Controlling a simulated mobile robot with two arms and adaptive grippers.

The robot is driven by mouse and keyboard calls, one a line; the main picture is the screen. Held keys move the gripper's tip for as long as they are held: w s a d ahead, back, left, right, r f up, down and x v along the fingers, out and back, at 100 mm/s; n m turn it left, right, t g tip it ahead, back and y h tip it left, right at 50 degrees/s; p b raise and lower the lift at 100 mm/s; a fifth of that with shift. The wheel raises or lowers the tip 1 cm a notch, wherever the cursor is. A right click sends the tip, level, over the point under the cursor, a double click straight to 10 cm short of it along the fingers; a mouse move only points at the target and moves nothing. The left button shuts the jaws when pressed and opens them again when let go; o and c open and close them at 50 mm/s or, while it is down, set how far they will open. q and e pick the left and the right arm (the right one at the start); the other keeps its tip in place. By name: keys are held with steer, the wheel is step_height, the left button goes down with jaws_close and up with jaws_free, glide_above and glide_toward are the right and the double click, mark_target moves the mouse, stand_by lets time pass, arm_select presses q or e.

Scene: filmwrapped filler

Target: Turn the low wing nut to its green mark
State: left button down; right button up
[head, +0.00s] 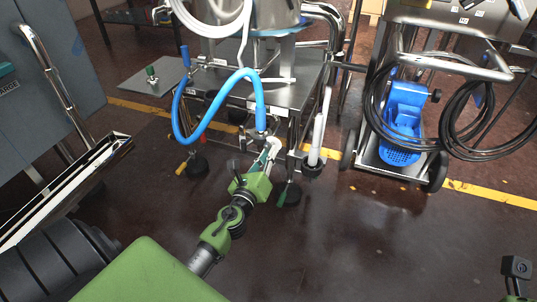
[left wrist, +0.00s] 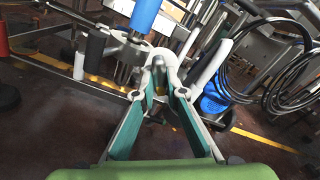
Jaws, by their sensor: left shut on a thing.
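My left gripper (head: 270,147) reaches in low at the front of the steel filler frame (head: 292,98). In the left wrist view its teal-lined fingers (left wrist: 160,92) come together around a small grey metal piece (left wrist: 158,72), which looks like the low wing nut. The fingers are shut on it, and the fingertips hide part of it. I cannot make out its green mark or its angle to it.
A blue hose (head: 252,80) loops just above my left gripper. A wheeled cart with a blue pump part (head: 403,120) and coiled black hoses (head: 490,120) stands right. A grey cabinet (head: 45,75) stands left. The floor in front is clear.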

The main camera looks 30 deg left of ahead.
arm_select(q)
steer(key=shift+f, duration=0.1)
steer(key=c, duration=2.1)
jaws_free()
steer(key=shift+s, duration=0.15)
steer(key=v, duration=1.1)
steer(key=shift+s+d, duration=0.1)
steer(key=shift+s, duration=0.25)
